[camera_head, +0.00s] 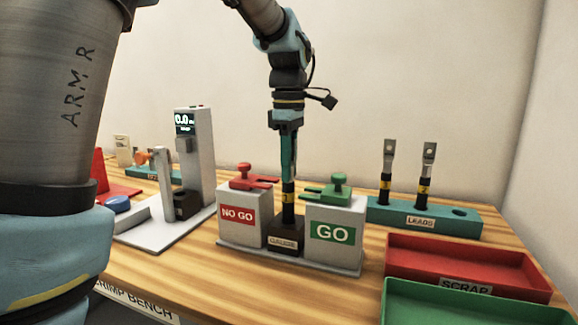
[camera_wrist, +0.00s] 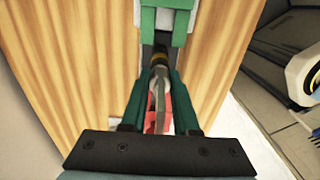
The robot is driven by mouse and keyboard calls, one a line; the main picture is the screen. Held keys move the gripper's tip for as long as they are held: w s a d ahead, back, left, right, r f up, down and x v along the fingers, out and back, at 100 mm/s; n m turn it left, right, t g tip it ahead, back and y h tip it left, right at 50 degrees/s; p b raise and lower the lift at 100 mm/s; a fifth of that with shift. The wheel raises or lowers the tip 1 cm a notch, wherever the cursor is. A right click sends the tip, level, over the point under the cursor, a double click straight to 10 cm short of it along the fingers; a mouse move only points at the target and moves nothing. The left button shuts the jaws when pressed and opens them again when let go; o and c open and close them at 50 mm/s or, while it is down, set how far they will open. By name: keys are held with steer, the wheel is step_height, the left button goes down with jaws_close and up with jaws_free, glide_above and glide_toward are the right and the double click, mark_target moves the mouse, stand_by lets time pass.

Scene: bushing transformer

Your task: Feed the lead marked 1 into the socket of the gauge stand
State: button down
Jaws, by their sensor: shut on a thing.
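My gripper (camera_head: 288,178) points down and is shut on a lead (camera_head: 288,198), which hangs upright. The lead has a black sleeve and a yellow band; its mark is too small to read. In the wrist view the lead (camera_wrist: 159,80) runs between the two fingers of my gripper (camera_wrist: 158,90). The gauge stand (camera_head: 232,244) has a dark socket block (camera_head: 285,240) between its NO GO and GO blocks. The lead's lower end meets the top of the socket block; how deep it sits is hidden.
A red lever (camera_head: 250,178) and a green lever (camera_head: 333,186) flank the lead closely. The teal leads rack (camera_head: 440,219) holds two upright leads. A red scrap tray (camera_head: 455,245) and a green tray (camera_head: 450,305) are at right. A grey display post (camera_head: 200,150) stands left.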

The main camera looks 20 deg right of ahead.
steer(key=c, duration=0.6)
jaws_free()
steer(key=shift+r, duration=0.1)
step_height(320, 180, up, 11)
steer(key=shift+f, duration=0.15)
stand_by(0.3)
